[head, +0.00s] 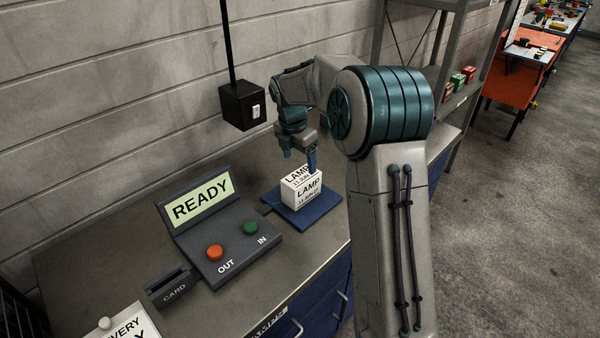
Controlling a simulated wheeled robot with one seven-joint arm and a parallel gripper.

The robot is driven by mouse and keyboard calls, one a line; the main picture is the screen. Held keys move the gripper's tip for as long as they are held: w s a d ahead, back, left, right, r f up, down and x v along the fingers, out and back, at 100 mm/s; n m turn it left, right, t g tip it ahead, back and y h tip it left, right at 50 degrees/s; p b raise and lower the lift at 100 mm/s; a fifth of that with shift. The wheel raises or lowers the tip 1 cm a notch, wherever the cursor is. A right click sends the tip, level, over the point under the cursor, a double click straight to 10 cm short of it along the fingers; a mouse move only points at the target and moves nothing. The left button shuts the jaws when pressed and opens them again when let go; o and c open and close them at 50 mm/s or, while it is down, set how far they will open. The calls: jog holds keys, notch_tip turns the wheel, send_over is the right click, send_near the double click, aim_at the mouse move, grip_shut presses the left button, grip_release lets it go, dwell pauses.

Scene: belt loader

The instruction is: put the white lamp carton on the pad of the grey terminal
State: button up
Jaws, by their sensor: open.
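The white lamp carton (302,192) sits on the blue pad (317,214) to the right of the grey terminal (222,245). "LAMP" is printed on its top and front. My gripper (299,166) is directly above the carton, pointing down, with its fingers apart and close to the carton's top. I cannot tell whether a finger touches the carton. The terminal's screen (201,204) reads "READY". It has an orange OUT button (215,252) and a green IN button (250,227).
A card slot (172,287) is at the terminal's left. A black box (243,106) hangs from a pole behind the terminal. A sign (128,326) stands at the lower left. A shelf (440,90) with small cartons is at the right.

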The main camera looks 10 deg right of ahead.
jog(key=shift+s+a+r, duration=0.1)
jog(key=shift+a+r, duration=0.05)
jog(key=shift+r, duration=0.7)
jog(key=s+d+r+m+t, duration=0.1)
jog(key=s+r+m, duration=0.2)
jog(key=s+m, duration=0.4)
jog(key=s+r+m, duration=0.4)
jog(key=s+m, duration=0.1)
jog(key=s, duration=0.4)
jog(key=s+f+m, duration=0.2)
jog(key=s+m, duration=0.4)
jog(key=s, duration=0.2)
jog(key=s+f+m+t+y, duration=0.1)
jog(key=s+m, duration=0.5)
jog(key=s, duration=0.3)
jog(key=shift+s+d+f+m, duration=0.15)
jog(key=shift+d+f+m, duration=0.15)
jog(key=shift+f+m, duration=0.1)
